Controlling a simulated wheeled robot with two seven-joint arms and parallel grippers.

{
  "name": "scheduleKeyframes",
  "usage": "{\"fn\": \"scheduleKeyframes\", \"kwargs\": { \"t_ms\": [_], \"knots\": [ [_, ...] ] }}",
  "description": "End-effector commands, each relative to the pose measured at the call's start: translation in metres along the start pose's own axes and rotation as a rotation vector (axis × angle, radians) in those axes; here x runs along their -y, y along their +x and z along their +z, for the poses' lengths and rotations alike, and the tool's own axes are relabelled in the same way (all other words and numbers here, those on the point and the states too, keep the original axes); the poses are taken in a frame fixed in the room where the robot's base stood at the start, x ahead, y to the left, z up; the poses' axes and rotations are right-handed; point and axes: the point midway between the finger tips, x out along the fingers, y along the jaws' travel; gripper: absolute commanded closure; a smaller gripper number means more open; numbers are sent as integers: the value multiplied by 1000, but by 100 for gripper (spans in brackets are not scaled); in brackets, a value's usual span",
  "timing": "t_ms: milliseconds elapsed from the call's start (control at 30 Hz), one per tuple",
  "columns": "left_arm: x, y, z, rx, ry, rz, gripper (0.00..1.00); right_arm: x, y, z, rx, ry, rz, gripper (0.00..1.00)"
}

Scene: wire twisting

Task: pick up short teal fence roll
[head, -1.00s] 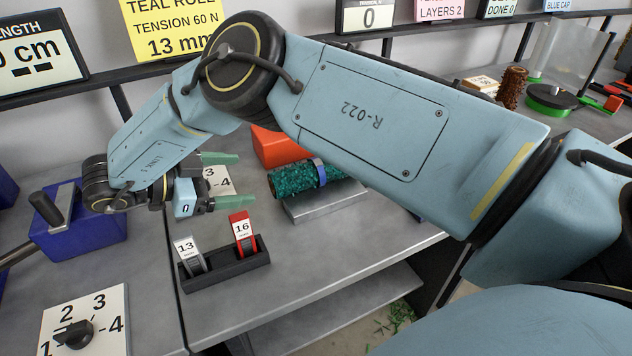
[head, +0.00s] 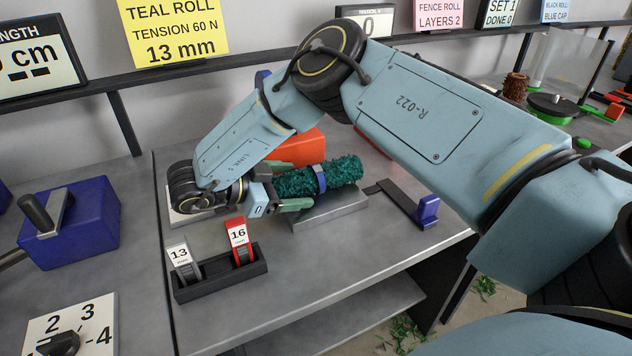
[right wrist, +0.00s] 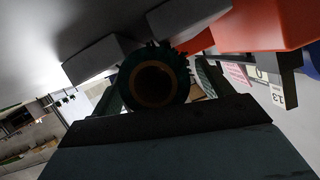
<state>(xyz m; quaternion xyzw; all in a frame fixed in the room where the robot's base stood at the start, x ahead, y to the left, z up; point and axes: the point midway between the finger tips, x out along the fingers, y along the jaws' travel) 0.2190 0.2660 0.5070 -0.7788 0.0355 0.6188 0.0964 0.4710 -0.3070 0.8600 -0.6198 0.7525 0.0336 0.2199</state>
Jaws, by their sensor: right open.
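The short teal fence roll (head: 340,173) lies on its side on a grey metal block (head: 331,206), with a blue band (head: 319,179) around it. My right gripper (head: 290,198) is at the roll's left end, its green fingers pointing right along the roll. In the right wrist view the roll's round, hollow end (right wrist: 153,84) faces the camera, between the two fingers of my right gripper (right wrist: 158,88). The fingers are open, one on each side of the roll. I cannot tell whether they touch it. My left gripper is not in view.
A black holder (head: 220,274) with tags 13 and 16 stands in front of the gripper. An orange block (head: 300,148) is behind the roll. A dark bracket with a blue end (head: 428,208) lies to its right. A blue box (head: 75,222) stands at left.

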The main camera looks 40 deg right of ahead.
Motion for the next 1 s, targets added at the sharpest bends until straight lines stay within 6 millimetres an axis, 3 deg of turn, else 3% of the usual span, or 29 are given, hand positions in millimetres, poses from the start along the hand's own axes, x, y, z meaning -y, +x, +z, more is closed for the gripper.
{"fn": "scheduleKeyframes", "kwargs": {
  "t_ms": [300,700,1000],
  "knots": [
    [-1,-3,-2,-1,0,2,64,0,7,0,2,0,-1,21],
    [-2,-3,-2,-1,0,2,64,0,7,0,1,0,-1,73],
    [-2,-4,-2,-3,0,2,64,1,6,-3,1,0,-1,73]
  ]
}}
